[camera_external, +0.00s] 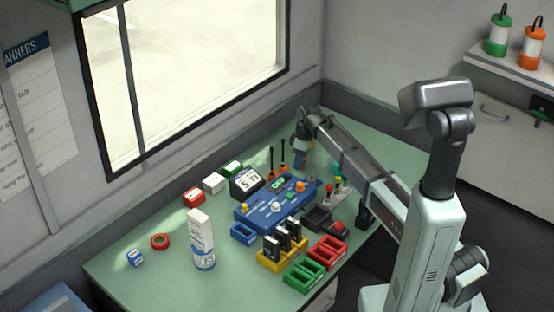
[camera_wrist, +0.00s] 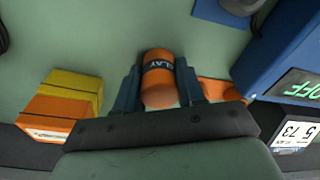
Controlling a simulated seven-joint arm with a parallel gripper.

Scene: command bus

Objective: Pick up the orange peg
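An orange cylinder (camera_wrist: 159,91) with a black band and white lettering, which looks like the orange peg, is between my gripper's two dark blue fingers in the wrist view. My gripper (camera_wrist: 158,84) has one finger close along each side of it. I cannot tell whether both fingers press on it or a thin gap is left. In the external view my gripper (camera_external: 300,159) points down over the far part of the green table, behind the blue panel. The peg cannot be made out there.
A yellow and orange block (camera_wrist: 62,104) lies left of the fingers. An orange piece (camera_wrist: 222,91) is close to the right finger, then a blue box (camera_wrist: 275,45) with a lit display. The blue panel (camera_external: 262,213) and coloured trays fill the table's middle. Bare green table shows beyond the peg.

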